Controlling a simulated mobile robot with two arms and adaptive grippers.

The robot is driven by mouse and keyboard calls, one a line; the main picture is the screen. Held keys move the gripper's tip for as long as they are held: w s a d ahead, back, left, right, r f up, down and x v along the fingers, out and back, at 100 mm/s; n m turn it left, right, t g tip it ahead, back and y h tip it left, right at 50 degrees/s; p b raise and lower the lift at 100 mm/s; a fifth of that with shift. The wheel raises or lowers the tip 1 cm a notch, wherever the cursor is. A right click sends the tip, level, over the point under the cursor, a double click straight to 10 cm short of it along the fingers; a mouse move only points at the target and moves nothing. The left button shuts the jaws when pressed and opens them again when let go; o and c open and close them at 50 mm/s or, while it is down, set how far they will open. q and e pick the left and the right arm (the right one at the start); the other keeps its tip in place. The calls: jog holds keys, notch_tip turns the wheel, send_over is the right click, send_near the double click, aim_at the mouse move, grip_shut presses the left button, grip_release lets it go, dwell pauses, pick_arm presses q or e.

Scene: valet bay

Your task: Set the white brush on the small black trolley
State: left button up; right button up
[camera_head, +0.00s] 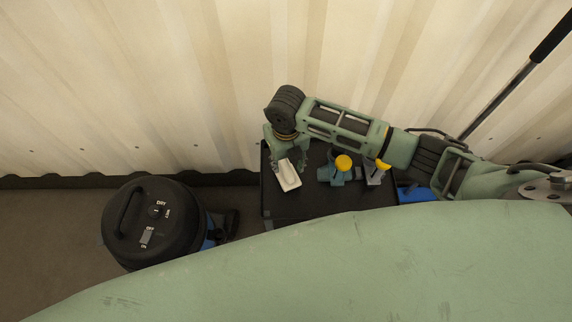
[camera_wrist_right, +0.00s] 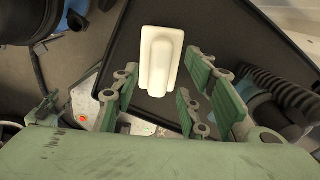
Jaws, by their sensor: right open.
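The white brush (camera_head: 289,175) lies on the top of the small black trolley (camera_head: 283,208), near its left side. In the right wrist view the brush (camera_wrist_right: 160,58) rests on the dark tray-like top (camera_wrist_right: 228,22), inside its raised rim. My right gripper (camera_head: 288,161) is directly over the brush, pointing down. Its fingers (camera_wrist_right: 162,88) are spread to either side of the brush, and a gap shows on each side of it. Part of the trolley is hidden by my right arm. My left gripper is not in view.
Yellow-topped items (camera_head: 343,163) stand on the trolley right of the brush, partly under my right arm. A black and blue vacuum (camera_head: 150,222) stands left of the trolley. A blue object (camera_head: 416,194) is to the right. A corrugated wall (camera_head: 180,80) and a black-handled pole (camera_head: 500,97) are behind.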

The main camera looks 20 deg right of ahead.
aim_at(286, 167)
notch_tip(286, 167, up, 8)
jog(key=shift+r, duration=0.2)
